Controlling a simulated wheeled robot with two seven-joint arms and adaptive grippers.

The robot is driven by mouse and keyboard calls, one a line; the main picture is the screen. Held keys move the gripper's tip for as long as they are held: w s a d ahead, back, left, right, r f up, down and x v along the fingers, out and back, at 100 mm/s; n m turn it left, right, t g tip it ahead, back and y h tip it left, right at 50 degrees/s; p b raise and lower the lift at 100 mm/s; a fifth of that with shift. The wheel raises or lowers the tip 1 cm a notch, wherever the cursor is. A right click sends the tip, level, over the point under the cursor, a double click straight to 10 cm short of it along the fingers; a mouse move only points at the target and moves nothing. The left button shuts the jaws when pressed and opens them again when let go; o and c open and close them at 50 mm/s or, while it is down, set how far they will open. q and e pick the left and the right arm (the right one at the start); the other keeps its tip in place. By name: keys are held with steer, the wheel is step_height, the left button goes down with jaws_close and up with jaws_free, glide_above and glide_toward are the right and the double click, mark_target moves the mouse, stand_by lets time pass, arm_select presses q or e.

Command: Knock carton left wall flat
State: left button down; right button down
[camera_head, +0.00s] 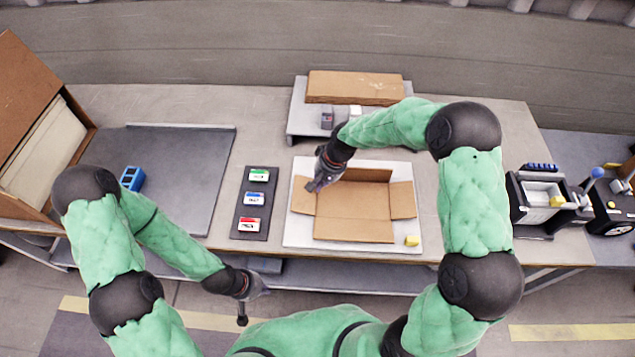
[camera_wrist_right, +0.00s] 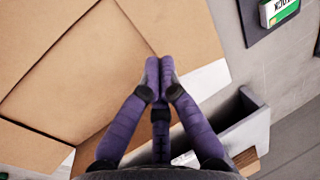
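The brown cardboard carton (camera_head: 352,215) lies opened out on a white board (camera_head: 298,240) in the middle of the table. Its left wall (camera_head: 303,196) slopes outward on the left side. A right flap (camera_head: 402,200) and a back panel (camera_head: 365,175) also show. My right gripper (camera_head: 313,185) is at the left wall's back end, partly covering it. In the right wrist view its purple fingers (camera_wrist_right: 157,68) are together and empty, with their tips at the cardboard left wall (camera_wrist_right: 178,30); contact cannot be told. My left gripper (camera_head: 258,290) is in front of the table, its fingers unclear.
A dark strip (camera_head: 240,228) with several labelled blocks lies left of the board. A yellow block (camera_head: 412,240) is on the board's front right corner. A raised stand (camera_head: 297,125) with flat cardboard (camera_head: 355,86) is behind. A grey tray (camera_head: 190,150) lies left.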

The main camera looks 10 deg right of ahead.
step_height(320, 180, up, 6)
steer(key=p, duration=0.3)
steer(key=shift+f, duration=0.1)
steer(key=shift+s+d+p, duration=0.1)
steer(key=shift+p, duration=0.2)
stand_by(1.4)
